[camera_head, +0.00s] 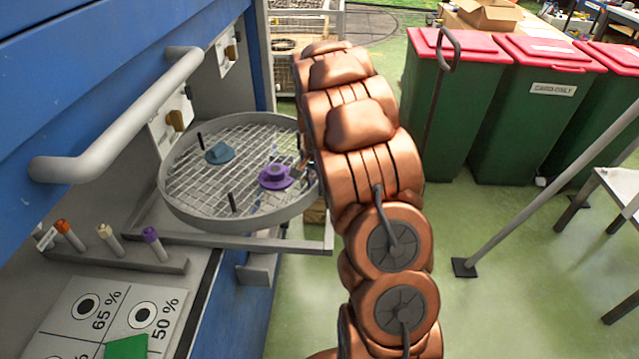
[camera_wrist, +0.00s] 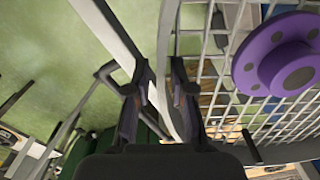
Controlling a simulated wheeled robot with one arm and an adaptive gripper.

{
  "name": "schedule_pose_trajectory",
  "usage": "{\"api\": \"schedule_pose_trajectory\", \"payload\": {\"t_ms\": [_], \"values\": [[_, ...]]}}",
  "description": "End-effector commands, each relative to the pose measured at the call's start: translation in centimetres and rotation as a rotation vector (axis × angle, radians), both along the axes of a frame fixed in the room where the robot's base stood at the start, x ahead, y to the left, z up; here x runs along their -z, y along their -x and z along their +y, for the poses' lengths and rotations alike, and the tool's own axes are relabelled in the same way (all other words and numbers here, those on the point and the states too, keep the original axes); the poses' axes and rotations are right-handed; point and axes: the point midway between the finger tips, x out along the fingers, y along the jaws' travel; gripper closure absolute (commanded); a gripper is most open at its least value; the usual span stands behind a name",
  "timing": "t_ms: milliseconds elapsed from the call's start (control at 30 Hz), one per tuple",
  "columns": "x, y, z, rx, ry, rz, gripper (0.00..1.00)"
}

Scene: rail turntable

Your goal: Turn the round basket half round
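The round basket (camera_head: 190,215) is a grey wire-mesh disc with a raised rim, on a bracket at the blue machine's side. A teal piece (camera_head: 219,153) and a purple flanged piece (camera_head: 276,177) lie on its mesh, with dark upright pegs. In the wrist view the purple piece (camera_wrist: 280,55) is at the upper right. My gripper (camera_wrist: 163,80) has one finger on each side of the basket's rim (camera_wrist: 168,35). The gap between fingers and rim is too small to tell whether they press on it. In the head view my arm hides my gripper.
A grey rail (camera_head: 230,242) runs below the basket. A long handle (camera_head: 110,125) sticks out from the blue machine. Capped tubes (camera_head: 110,240) stand in a rack at the left. Green bins with red lids (camera_head: 440,110) stand on the open floor at the right.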

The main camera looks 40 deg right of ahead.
Motion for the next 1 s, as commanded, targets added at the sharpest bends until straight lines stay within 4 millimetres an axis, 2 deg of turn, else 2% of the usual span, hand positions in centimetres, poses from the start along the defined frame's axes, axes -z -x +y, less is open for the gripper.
{"api": "schedule_pose_trajectory", "payload": {"t_ms": [33, 200, 700, 733, 1000], "values": [[0.0, 0.0, 0.0, 0.000, 0.000, 0.000, 0.85], [0.0, 0.0, 0.0, 0.000, 0.000, 0.000, 1.00], [0.0, 0.1, 0.0, 0.001, -0.001, 0.001, 1.00], [0.1, 0.1, -1.1, 0.002, -0.002, 0.002, 1.00], [0.1, -0.2, -0.2, -0.028, 0.000, 0.001, 1.00]]}}
